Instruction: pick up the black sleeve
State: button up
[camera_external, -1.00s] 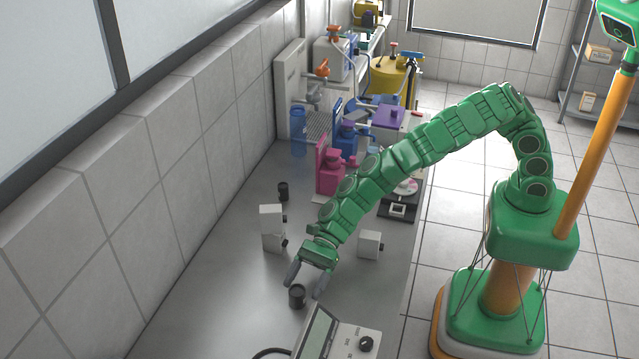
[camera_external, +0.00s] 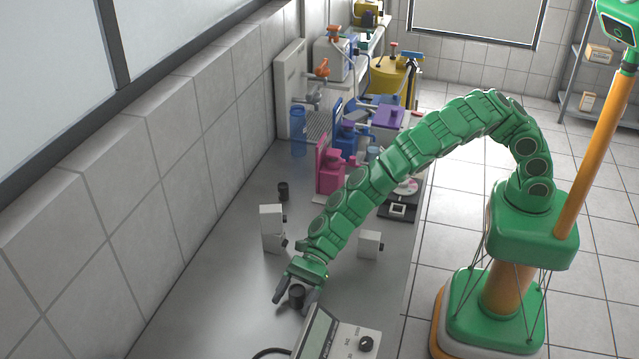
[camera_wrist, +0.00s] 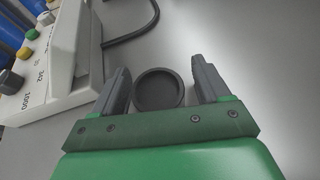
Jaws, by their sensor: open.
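A black sleeve (camera_external: 297,294), a short dark cylinder, stands upright on the grey bench near the front. My gripper (camera_external: 291,299) is open around it, low over the bench, with one finger on each side. In the wrist view the sleeve (camera_wrist: 158,89) shows from above as a round dark ring between the two grey fingers of my gripper (camera_wrist: 162,86). It sits closer to the left finger, and a gap shows on the right. Another small black cylinder (camera_external: 283,191) stands farther back on the bench, near the wall.
A white meter with a display (camera_external: 320,332) stands close to the right of the gripper; it shows at left in the wrist view (camera_wrist: 58,55). Its black cable (camera_wrist: 140,30) curves over the bench. White blocks (camera_external: 271,228) and (camera_external: 370,244) stand behind. The bench left of the gripper is clear.

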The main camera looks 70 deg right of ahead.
aim_at(298, 293)
jog(key=c, duration=1)
jog(key=shift+r, duration=0.1)
jog(key=shift+c, duration=0.2)
jog(key=shift+r, duration=1.6)
jog(key=shift+s+d+r, duration=0.4)
jog(key=shift+r, duration=0.05)
jog(key=s+d+r, duration=0.8)
jog(key=s+d, duration=0.1)
jog(key=shift+s+r, duration=0.15)
jog(key=shift+r, duration=0.2)
